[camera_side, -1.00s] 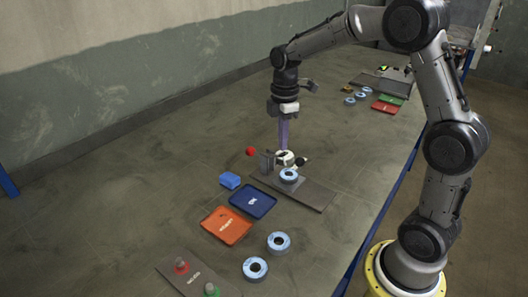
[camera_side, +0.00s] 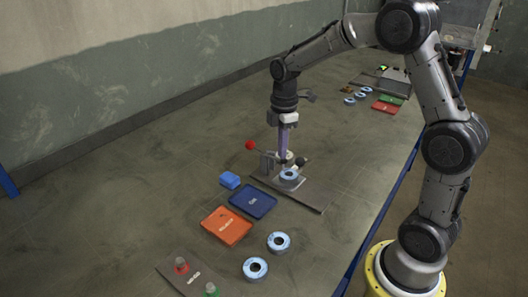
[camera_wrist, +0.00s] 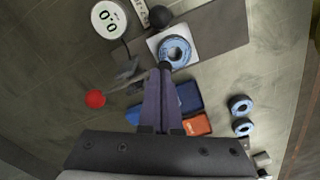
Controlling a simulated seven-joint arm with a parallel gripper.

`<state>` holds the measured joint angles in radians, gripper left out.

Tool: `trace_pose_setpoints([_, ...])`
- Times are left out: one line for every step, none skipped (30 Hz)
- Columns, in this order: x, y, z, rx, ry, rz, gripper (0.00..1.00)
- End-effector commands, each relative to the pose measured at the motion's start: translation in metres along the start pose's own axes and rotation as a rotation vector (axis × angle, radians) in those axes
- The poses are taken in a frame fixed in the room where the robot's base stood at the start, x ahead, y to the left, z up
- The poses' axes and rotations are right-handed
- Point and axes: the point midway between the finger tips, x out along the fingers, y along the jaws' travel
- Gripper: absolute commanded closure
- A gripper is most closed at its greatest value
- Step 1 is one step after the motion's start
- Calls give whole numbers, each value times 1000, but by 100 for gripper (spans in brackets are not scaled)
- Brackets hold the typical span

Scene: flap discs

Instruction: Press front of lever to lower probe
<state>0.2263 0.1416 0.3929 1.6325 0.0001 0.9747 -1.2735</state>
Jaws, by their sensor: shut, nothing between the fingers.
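The test stand has a lever with a red ball (camera_side: 249,145) on its left end; the ball also shows in the wrist view (camera_wrist: 96,98). A black knob (camera_side: 303,161) sits at the stand's right. A gauge with a round white face (camera_wrist: 108,18) shows in the wrist view. A blue-grey flap disc (camera_side: 289,174) lies on the stand's plate; it also shows in the wrist view (camera_wrist: 174,50). My gripper (camera_side: 283,156) is shut and empty, pointing down over the stand, its tips by the lever. Contact with the lever cannot be told; the probe tip is hidden.
Two loose discs (camera_side: 278,242) (camera_side: 255,269) and a button panel (camera_side: 178,285) are nearer. The table left of the stand is clear.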

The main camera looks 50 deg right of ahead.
Motion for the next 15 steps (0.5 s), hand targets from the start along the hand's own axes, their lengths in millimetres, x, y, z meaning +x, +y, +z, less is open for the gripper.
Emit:
trace_pose_setpoints([0,0,0,0,0,1,100])
trace_pose_setpoints([0,0,0,0,0,0,100])
trace_pose_setpoints([-1,0,0,0,0,1,100])
trace_pose_setpoints([-2,0,0,0,0,1,100])
trace_pose_setpoints([-3,0,0,0,0,1,100])
trace_pose_setpoints([-6,0,0,0,1,2,100])
trace_pose_setpoints([-9,1,0,0,1,3,100])
trace_pose_setpoints([-12,1,0,0,1,3,100])
trace_pose_setpoints([-17,1,0,0,1,2,100])
trace_pose_setpoints([-20,1,0,0,1,3,100])
trace_pose_setpoints([-24,1,0,0,1,3,100])
trace_pose_setpoints([-28,1,0,0,1,3,100])
trace_pose_setpoints([-31,1,0,0,1,4,100])
trace_pose_setpoints([-34,1,0,0,1,3,100])
trace_pose_setpoints([-39,1,0,0,0,2,100])
